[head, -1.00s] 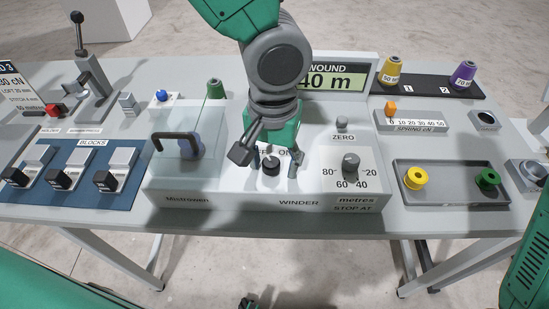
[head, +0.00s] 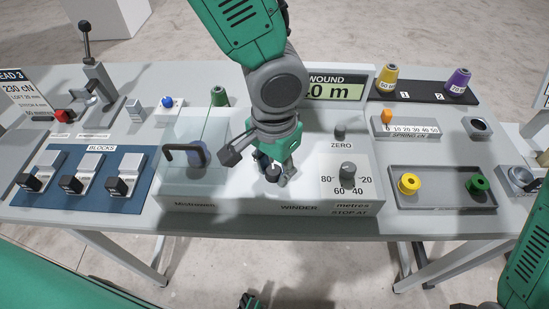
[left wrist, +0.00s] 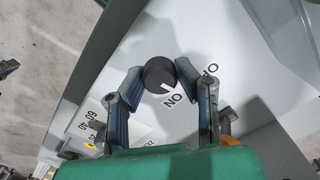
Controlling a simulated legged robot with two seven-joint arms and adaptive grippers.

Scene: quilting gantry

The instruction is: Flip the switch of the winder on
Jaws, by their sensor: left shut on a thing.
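The winder (head: 240,202) is a white box at the middle of the table. Its switch (head: 272,173) is a round black knob on the top face, partly hidden by my left gripper (head: 271,170) in the head view. My left gripper is shut on this switch from above. In the left wrist view the switch (left wrist: 160,74) sits between the tips of the two fingers (left wrist: 160,80). A white mark on it points toward the printed ON label. A second label nearby is only partly readable.
A clear cover with a dark handle (head: 187,150) stands left of the switch. A STOP AT dial (head: 347,170) and a ZERO button (head: 340,131) are to its right. A grey tray (head: 440,200) holds yellow and green spools. The blue BLOCKS mat (head: 60,200) lies at left.

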